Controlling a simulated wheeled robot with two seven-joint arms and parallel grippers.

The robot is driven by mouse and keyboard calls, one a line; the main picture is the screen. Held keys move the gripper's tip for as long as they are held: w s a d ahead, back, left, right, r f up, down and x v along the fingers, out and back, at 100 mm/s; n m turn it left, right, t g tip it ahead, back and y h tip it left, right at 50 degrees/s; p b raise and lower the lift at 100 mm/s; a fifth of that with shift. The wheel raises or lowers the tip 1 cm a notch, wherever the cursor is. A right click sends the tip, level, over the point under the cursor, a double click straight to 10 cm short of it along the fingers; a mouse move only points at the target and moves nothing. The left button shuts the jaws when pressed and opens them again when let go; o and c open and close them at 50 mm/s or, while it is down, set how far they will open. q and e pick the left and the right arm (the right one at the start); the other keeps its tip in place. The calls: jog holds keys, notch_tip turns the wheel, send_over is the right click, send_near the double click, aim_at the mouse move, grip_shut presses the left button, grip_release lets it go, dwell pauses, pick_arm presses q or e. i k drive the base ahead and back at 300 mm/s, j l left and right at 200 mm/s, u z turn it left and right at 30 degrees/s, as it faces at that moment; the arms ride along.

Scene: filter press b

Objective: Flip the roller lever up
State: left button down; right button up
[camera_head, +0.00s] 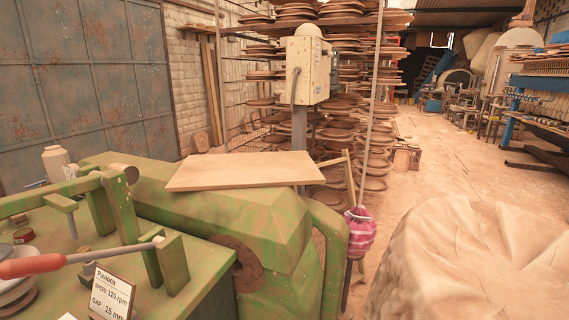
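A lever with a red-orange handle (32,266) is at the lower left, on the green machine (230,210). Its thin metal rod runs right and slightly up to a pale knob at a green upright block (172,262). The lever lies close to level, and the handle's left end is cut off by the picture edge. A thick green arm with a round boss stands behind it. I cannot tell for sure which of these is the roller lever. Neither of my grippers shows in this view.
A white card (111,292) stands near the lever. A bottle (56,161) and small tins sit behind it. A wooden board (245,171) lies on the machine. A draped heap (466,262) is at the right.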

aim_at(12, 269)
jog(key=u, duration=1.35)
